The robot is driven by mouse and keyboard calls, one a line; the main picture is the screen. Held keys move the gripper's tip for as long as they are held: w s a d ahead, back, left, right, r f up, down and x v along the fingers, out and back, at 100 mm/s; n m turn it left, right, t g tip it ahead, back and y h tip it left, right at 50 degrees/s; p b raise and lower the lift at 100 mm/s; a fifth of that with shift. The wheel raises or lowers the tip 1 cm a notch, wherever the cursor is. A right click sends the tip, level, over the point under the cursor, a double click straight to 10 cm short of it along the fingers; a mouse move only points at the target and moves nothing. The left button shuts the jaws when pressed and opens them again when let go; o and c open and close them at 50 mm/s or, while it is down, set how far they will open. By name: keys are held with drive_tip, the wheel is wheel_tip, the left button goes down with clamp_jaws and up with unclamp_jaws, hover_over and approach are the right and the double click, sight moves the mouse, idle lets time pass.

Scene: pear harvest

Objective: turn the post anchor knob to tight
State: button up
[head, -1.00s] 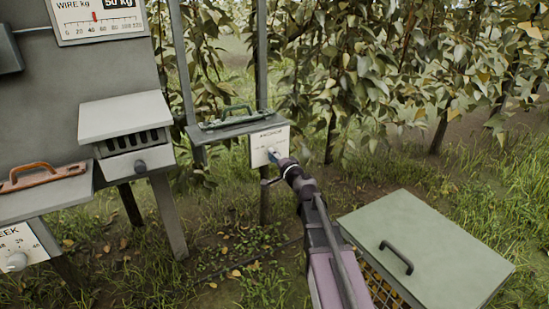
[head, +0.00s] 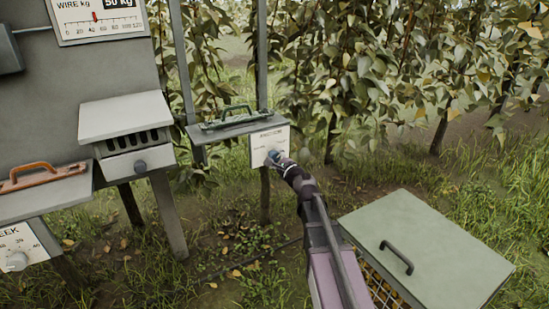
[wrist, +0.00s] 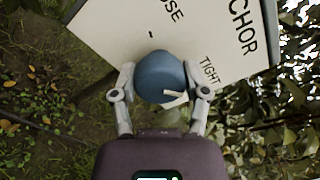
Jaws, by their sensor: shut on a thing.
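The anchor panel (head: 283,136) is a white plate on a post. It fills the top of the wrist view (wrist: 110,20), where "LOOSE" is partly cut by the frame edge and "TIGHT" is readable. The round blue-grey knob (wrist: 158,72) sits on this plate, and it also shows in the head view (head: 273,156). My gripper (wrist: 160,88) is shut on the knob, one finger on each side. A pale mark on the knob's near side lies towards the right finger, on the "TIGHT" side. I cannot tell its exact alignment.
A shelf with a green-handled tool (head: 228,119) is just above the panel. A green lidded box (head: 430,255) stands right of my arm. A grey board with other knobs and gauges (head: 60,90) is at left. Leafy trees stand behind.

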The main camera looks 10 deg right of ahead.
drive_tip(key=shift+m, duration=1.7)
drive_tip(key=o, duration=1.2)
drive_tip(key=shift+c, duration=0.2)
drive_tip(key=v, duration=1.2)
drive_tip(key=shift+a, duration=0.1)
